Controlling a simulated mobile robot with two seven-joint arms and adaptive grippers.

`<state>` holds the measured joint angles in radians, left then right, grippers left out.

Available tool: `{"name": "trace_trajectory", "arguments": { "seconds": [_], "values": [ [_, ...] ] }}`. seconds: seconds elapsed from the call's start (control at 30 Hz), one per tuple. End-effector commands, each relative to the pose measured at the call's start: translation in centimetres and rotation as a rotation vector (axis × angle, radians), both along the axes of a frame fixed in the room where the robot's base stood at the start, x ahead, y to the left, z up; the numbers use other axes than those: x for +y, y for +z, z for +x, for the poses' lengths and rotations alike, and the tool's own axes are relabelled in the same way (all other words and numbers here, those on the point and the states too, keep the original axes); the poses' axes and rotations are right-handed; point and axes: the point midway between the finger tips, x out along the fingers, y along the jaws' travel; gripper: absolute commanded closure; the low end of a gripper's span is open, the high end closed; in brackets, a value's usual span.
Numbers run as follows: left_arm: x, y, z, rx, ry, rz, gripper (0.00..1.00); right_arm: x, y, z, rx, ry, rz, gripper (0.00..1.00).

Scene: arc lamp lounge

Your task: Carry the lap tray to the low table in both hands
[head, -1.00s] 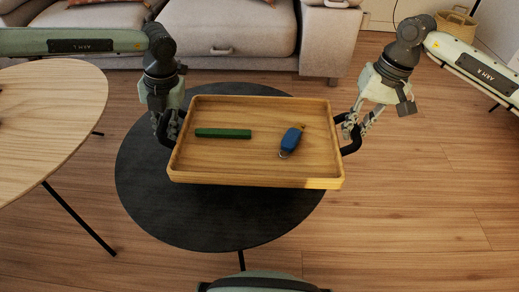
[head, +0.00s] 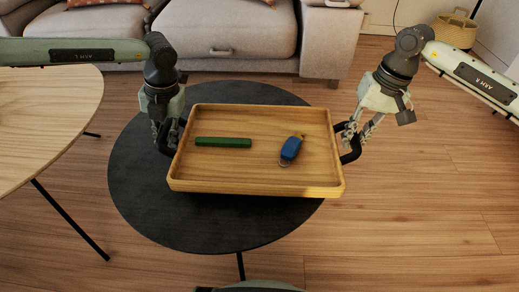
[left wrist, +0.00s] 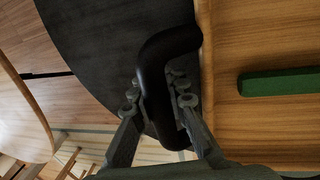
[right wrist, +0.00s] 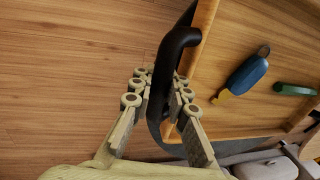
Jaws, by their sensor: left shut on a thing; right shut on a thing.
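The wooden lap tray (head: 255,180) is held over the low black round table (head: 150,215), its right end reaching past the table's edge. A green bar (head: 223,142) and a blue key fob (head: 291,148) with a ring lie in it. My left gripper (head: 172,135) is shut on the tray's left black handle, which shows in the left wrist view (left wrist: 155,80). My right gripper (head: 352,135) is shut on the right black handle, seen in the right wrist view (right wrist: 165,80). The gap between tray and table is hard to judge.
A light wooden round table (head: 45,120) stands at the left, close to my left arm. A grey sofa (head: 220,35) is behind the black table. A wicker basket (head: 455,28) stands at the back right. The floor at the right is clear.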

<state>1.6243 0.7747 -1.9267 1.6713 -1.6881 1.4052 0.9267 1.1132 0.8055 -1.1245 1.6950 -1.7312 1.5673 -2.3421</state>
Motion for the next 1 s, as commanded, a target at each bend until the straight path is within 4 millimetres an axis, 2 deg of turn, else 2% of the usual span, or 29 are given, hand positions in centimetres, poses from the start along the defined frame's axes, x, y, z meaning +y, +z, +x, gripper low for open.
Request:
{"name": "trace_trajectory", "arguments": {
  "seconds": [0.07, 0.1, 0.27, 0.67, 0.87, 1.0],
  "values": [
    [-0.1, -0.9, 0.1, -0.002, -0.001, -0.002, 1.0, 0.2, -0.8, 0.0, -0.002, 0.002, 0.004, 1.0],
    [-0.1, -0.6, 0.0, -0.001, -0.002, -0.003, 0.86, 0.1, -0.6, 0.0, -0.001, 0.002, 0.003, 0.84],
    [-0.1, -0.6, 0.0, 0.0, -0.001, -0.001, 0.66, 0.1, -0.5, 0.0, 0.0, 0.001, 0.002, 0.64],
    [-0.1, -0.2, 0.0, -0.001, -0.002, -0.002, 0.65, 0.0, -0.2, 0.0, 0.0, 0.0, 0.001, 0.64],
    [-0.1, 1.9, 0.0, -0.001, -0.002, -0.002, 0.65, 0.0, 1.9, 0.0, -0.001, 0.0, 0.001, 0.64],
    [-0.1, 4.3, 0.0, -0.001, -0.001, -0.001, 0.65, 0.0, 4.3, 0.0, -0.001, 0.0, 0.001, 0.64]
  ]
}}
